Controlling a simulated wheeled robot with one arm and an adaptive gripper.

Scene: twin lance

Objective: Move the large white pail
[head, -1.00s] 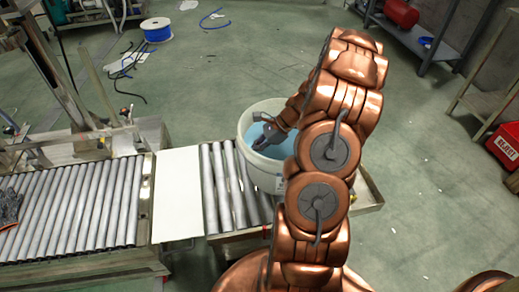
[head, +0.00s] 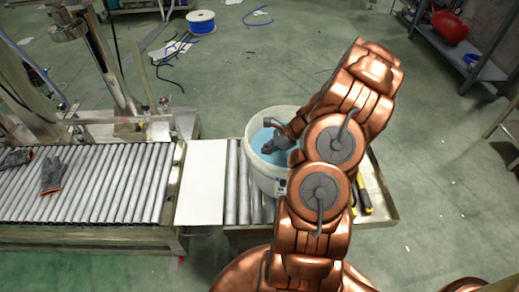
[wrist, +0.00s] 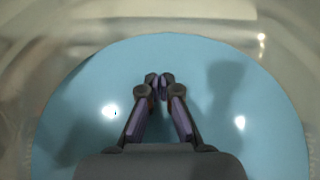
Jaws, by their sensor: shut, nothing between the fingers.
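The large white pail (head: 262,184) stands upright on the short roller section at the right end of the conveyor, partly hidden behind my arm. It holds light blue contents (head: 262,140), whose flat surface fills most of the wrist view (wrist: 75,115). My gripper (head: 270,148) is over the pail's open top, inside its rim outline. In the wrist view my gripper (wrist: 159,80) has its fingertips together with nothing between them, above the blue surface. The pail's pale inner wall (wrist: 285,60) curves around it. I cannot tell whether the fingertips touch the blue surface.
A white plate (head: 202,180) lies between the long roller conveyor (head: 95,185) and the pail's section. Dark gloves (head: 50,176) lie on the rollers. A yellow-handled tool (head: 362,195) lies right of my arm. A cable spool (head: 201,22) stands behind on mostly open floor.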

